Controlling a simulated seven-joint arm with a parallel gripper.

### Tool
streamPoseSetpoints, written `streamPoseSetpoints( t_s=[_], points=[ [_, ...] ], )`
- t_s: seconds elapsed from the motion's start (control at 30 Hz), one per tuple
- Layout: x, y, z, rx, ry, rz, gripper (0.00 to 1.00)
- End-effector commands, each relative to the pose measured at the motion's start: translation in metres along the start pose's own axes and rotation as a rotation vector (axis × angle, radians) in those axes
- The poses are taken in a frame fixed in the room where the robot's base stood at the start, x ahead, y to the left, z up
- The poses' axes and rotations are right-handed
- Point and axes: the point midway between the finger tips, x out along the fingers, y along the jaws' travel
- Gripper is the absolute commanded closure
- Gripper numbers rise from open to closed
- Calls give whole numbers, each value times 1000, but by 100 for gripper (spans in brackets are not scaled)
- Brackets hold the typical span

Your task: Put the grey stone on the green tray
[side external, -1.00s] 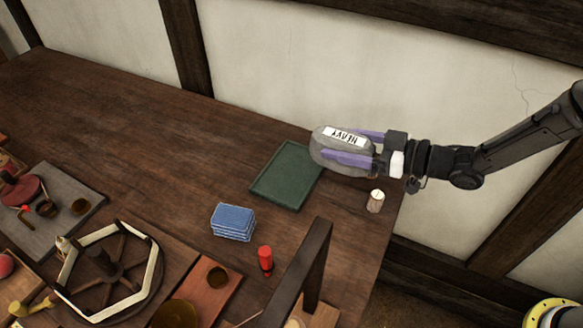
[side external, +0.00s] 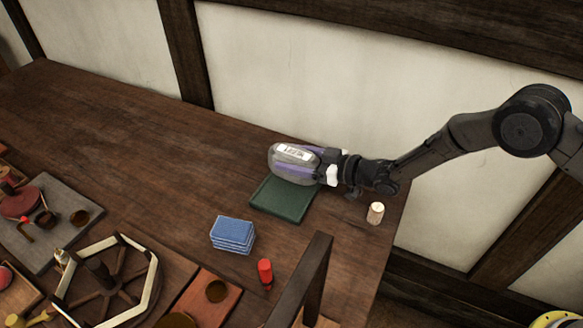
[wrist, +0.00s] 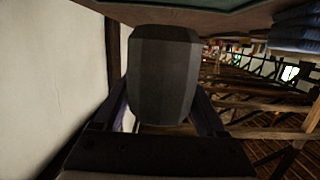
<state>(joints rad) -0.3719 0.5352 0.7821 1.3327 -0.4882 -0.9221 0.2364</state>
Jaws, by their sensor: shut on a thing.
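The wrist view shows the stone (wrist: 163,75) filling the space between the fingers (wrist: 160,110). A strip of the green tray (wrist: 190,8) shows at the top edge of the wrist view. The tray lies flat on the wooden table, its far part hidden by the stone.
A folded blue cloth stack (side external: 232,234) lies left of the tray's near corner. A red cylinder (side external: 265,271) stands nearer the front, beside a dark wooden frame (side external: 303,282). A pale cylinder (side external: 375,213) stands right of the tray.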

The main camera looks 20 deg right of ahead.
Motion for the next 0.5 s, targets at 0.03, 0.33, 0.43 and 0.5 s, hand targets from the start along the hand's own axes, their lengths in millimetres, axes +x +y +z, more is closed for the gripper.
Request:
streamPoseSetpoints(
  t_s=[0.03,0.33,0.43,0.5],
  points=[
    [3,1,-6,-4,15,0,100],
    [13,3,12,-2,11,0,100],
    [16,3,25,-2,11,-1,100],
    [17,3,30,-4,14,-1,100]
  ],
)
